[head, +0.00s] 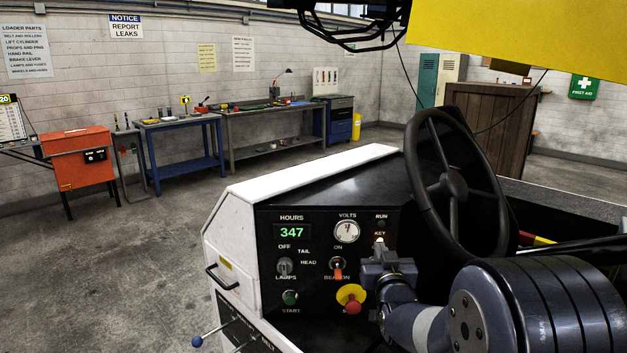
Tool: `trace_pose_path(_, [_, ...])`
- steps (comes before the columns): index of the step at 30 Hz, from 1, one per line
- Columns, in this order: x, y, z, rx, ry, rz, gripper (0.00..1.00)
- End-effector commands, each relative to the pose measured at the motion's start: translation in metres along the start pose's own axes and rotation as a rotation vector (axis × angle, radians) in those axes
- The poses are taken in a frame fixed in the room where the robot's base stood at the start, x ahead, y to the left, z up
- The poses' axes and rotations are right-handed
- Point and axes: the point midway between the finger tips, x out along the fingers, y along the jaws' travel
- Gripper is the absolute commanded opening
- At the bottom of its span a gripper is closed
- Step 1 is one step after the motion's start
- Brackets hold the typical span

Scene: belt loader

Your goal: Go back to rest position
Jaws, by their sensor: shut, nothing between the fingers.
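My gripper (383,257) is shut and empty. It is in front of the right part of the black control panel (320,225), near the key switch marked KEY (379,241). The gripper and arm hide part of the panel below the key label. The panel also holds a lamps knob (285,266), a beacon switch (337,269), a green start button (290,297) and a red button on a yellow ring (351,298). The hours display (292,231) reads 347.
A lever with a blue knob (198,341) sticks out at lower left. Workbenches (270,112), a blue table (180,125) and an orange cabinet (78,160) line the wall. The floor at left is clear.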

Motion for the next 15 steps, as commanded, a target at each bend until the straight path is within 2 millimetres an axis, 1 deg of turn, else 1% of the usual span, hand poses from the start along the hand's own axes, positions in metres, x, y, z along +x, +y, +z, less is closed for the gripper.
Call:
trace_pose_path(1, [0.001,0.000,-0.006,0.000,-0.011,0.000,0.00])
trace_pose_path(3, [-0.011,0.000,0.001,0.000,-0.009,0.000,0.00])
trace_pose_path(15, [-0.068,0.000,0.000,0.000,-0.007,0.000,0.00])
